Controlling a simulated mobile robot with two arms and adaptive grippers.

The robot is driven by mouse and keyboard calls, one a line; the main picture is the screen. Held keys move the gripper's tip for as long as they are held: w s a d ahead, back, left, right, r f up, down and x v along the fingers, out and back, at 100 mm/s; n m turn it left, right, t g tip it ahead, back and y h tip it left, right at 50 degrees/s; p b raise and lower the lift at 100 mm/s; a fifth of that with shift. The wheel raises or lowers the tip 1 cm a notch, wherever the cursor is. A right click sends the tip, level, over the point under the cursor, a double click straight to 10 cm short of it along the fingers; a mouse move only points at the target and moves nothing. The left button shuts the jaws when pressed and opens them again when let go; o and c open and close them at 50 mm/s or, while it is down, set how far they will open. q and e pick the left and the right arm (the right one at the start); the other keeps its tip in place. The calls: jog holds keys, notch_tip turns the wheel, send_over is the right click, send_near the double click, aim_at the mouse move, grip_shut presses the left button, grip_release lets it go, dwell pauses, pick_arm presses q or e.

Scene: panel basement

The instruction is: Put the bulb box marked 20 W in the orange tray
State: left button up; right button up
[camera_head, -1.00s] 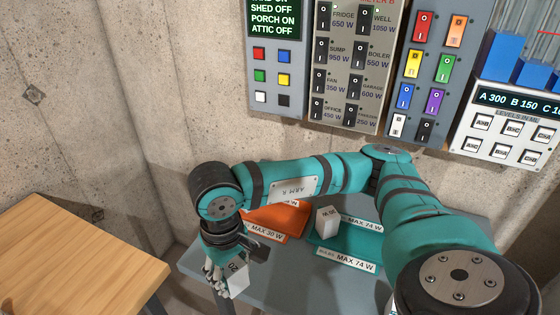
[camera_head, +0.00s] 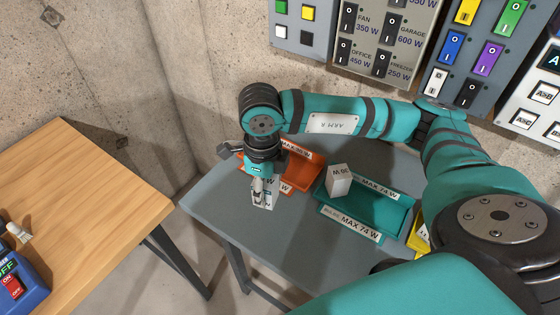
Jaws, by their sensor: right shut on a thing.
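My right gripper (camera_head: 262,193) points down and is shut on a small white bulb box (camera_head: 269,199). The box hangs at the near left side of the orange tray (camera_head: 302,177), partly hidden by the fingers. Its marking is too small to read now. Whether the box is over the tray's edge or just in front of it, I cannot tell. The orange tray's labels are partly covered by my gripper. Another white box (camera_head: 338,182) with a W marking stands in the teal tray (camera_head: 378,216), labelled MAX 74 W. My left gripper is not in view.
The trays stand on a grey table (camera_head: 222,205) with free room at its left. A yellow thing (camera_head: 418,236) shows at the right, behind my arm. A wooden table (camera_head: 85,200) with a blue switch box (camera_head: 18,284) is at the left. Switch panels (camera_head: 382,40) hang on the wall.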

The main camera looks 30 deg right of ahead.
jog(key=shift+f+m, duration=0.1)
jog(key=shift+m, duration=0.7)
jog(key=shift+w+m, duration=0.15)
jog(key=shift+m, duration=0.55)
jog(key=w+d+p, duration=0.1)
jog(key=w+d, duration=0.2)
jog(key=w+d+p, duration=0.2)
jog(key=w+d, duration=0.1)
jog(key=w+d+f+p, duration=0.1)
jog(key=w+d+p, duration=0.1)
jog(key=w+d, duration=0.2)
jog(key=shift+d+f, duration=0.1)
jog(key=shift+w+d+f, duration=0.1)
jog(key=shift+w+d, duration=0.35)
jog(key=shift+w+d+f+p, duration=0.15)
jog(key=shift+d+f+p, duration=0.1)
jog(key=shift+p, duration=0.35)
notch_tip(320, 180, down, 2)
jog(key=shift+a+f+p, duration=0.1)
jog(key=shift+f+p, duration=0.15)
jog(key=shift+p, duration=0.4)
jog(key=shift+f, duration=0.3)
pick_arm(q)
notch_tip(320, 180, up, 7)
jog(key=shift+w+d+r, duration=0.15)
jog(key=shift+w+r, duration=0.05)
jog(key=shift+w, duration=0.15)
pick_arm(e)
jog(key=shift+f, duration=0.1)
